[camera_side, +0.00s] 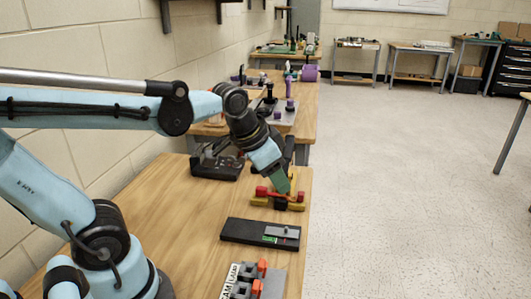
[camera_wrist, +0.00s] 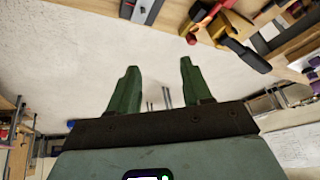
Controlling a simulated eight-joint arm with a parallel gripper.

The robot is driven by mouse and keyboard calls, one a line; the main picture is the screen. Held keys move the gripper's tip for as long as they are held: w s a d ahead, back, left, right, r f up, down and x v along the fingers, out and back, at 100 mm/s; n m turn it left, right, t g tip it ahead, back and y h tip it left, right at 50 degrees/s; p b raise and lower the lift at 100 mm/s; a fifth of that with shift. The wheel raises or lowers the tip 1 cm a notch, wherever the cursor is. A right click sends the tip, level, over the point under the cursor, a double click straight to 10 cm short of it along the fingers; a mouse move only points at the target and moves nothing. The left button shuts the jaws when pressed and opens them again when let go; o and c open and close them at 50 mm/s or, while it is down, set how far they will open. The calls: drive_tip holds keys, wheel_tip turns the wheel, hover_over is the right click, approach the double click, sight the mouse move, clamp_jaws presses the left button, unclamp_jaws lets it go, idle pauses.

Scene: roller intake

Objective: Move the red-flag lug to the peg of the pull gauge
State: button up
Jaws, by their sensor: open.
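My gripper (camera_side: 282,186) has green fingers and points down at the red, yellow and black fixture (camera_side: 279,203) near the table's right edge. In the wrist view my gripper (camera_wrist: 157,78) is open, with nothing between its fingers. A flat black unit with a green display (camera_side: 260,233), seemingly the pull gauge, lies in front of the fixture; its peg is too small to make out. Orange-red pieces (camera_side: 260,267) stand on a grey labelled block at the bottom. I cannot tell which red piece is the red-flag lug.
The wooden table (camera_side: 165,215) is clear to the left of the fixture. A dark device (camera_side: 217,160) stands behind it. The fixture's yellow part (camera_wrist: 243,52) shows at the wrist view's upper right. Open floor lies right of the table.

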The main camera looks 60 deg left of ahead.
drive_tip(key=w+a+m+g, duration=0.3)
drive_tip(key=w+m, duration=0.1)
drive_tip(key=w, duration=0.4)
drive_tip(key=m+g, duration=0.3)
hover_over(301, 193)
wheel_tip(301, 193, down, 4)
drive_tip(key=shift+w+f, duration=0.1)
drive_tip(key=shift+f, duration=4.65)
clamp_jaws()
drive_tip(key=shift+r, duration=0.1)
drive_tip(key=shift+r, duration=2.9)
